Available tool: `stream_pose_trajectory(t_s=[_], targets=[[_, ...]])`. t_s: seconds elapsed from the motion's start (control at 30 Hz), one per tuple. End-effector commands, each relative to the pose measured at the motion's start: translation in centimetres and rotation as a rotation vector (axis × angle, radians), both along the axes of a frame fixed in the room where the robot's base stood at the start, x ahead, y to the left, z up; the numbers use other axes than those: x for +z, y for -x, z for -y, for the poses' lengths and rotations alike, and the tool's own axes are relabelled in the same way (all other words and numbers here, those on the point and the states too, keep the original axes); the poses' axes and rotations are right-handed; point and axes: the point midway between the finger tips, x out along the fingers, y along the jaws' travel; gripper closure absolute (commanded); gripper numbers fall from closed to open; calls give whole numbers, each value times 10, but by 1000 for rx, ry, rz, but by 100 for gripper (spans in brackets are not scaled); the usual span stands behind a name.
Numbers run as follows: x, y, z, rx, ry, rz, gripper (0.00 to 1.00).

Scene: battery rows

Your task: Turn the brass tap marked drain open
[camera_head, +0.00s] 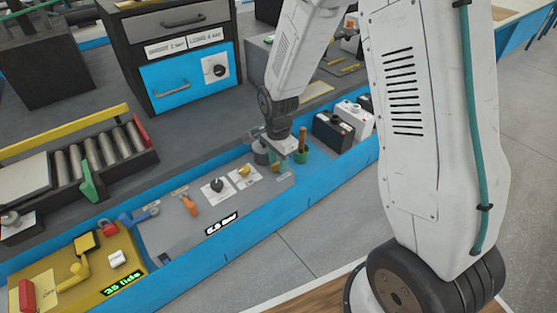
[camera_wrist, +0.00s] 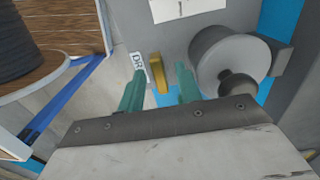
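The brass tap (camera_wrist: 158,73) shows in the wrist view as a narrow yellow handle, roughly upright in the picture, on a grey surface. A white label (camera_wrist: 138,67) with the letters "DR" stands just left of it; the rest of its text is hidden. My gripper (camera_wrist: 160,82) is open, its two green fingers on either side of the tap, with a visible gap on each side. In the head view my gripper (camera_head: 284,157) is low at the right end of the grey panel, and I cannot make out the brass tap there.
A grey round fitting (camera_wrist: 232,62) sits close to the right finger. On the grey panel are a black knob (camera_head: 216,186), a yellow knob (camera_head: 243,170) and an orange handle (camera_head: 189,204). Batteries (camera_head: 333,131) stand to the right. A blue rail (camera_head: 250,225) runs along the front.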

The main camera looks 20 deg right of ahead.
Motion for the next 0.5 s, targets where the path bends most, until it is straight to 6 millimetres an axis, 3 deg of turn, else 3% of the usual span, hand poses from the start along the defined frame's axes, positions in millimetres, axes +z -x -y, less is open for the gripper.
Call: stream_pose_trajectory(t_s=[0.07,0.1,0.2,0.5], targets=[[0,0,0,0,0,0,65],[0,0,0,0,0,0,71],[0,0,0,0,0,0,99],[1,0,0,11,0,1,100]])
